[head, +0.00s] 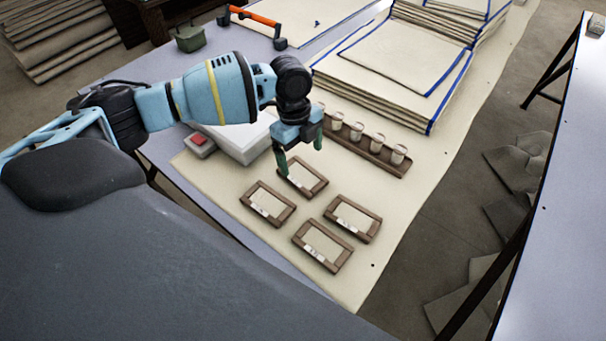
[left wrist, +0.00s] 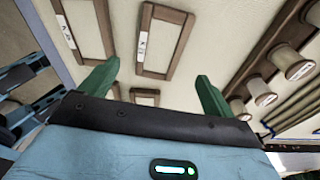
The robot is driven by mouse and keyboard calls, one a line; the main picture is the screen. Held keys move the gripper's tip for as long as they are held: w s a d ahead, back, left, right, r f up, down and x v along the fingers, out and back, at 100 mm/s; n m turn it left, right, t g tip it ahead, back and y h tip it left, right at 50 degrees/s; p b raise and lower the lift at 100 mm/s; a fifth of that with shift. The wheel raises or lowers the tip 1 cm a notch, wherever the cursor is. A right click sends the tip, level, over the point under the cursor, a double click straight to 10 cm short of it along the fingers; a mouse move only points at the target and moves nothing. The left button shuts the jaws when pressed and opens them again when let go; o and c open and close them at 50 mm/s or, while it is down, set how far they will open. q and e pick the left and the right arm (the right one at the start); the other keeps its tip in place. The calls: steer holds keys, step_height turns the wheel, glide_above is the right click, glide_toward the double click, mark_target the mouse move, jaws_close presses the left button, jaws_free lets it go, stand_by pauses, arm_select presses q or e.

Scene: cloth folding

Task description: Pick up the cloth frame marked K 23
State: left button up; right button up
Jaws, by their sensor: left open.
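Four brown-rimmed cloth frames with white labels lie flat on the cream cloth: the far one (head: 304,177), the left one (head: 267,204), the right one (head: 353,219) and the near one (head: 322,245). The labels are too small or blurred to read for K 23. My left gripper (head: 301,155) is open and empty above the far frame, fingers pointing down. In the left wrist view, its fingers (left wrist: 157,85) spread on either side of a partly hidden frame (left wrist: 146,97). Two more frames, one central (left wrist: 164,42) and one left (left wrist: 88,27), show there. My right gripper is out of view.
A brown rack (head: 375,155) with several spools stands close right of my left gripper. A white box (head: 240,140) and a red-buttoned device (head: 199,144) sit left. Stacked cloth (head: 390,75) lies behind. The near cream cloth (head: 345,288) is clear.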

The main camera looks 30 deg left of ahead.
mark_target(303, 175)
arm_select(q)
steer(key=shift+s+f, duration=0.1)
steer(key=shift+f, duration=3)
steer(key=c, duration=1.1)
steer(key=shift+r, duration=0.1)
steer(key=shift+d+r, duration=0.1)
steer(key=shift+r, duration=0.35)
steer(key=r, duration=0.2)
steer(key=shift+s+d+r, duration=0.35)
steer(key=s+d, duration=0.3)
steer(key=s+d+r, duration=0.1)
steer(key=s+d, duration=0.2)
steer(key=d, duration=0.1)
steer(key=s+d+p, duration=0.1)
steer(key=s+d, duration=0.3)
steer(key=shift+s+r, duration=0.1)
steer(key=shift+r, duration=0.05)
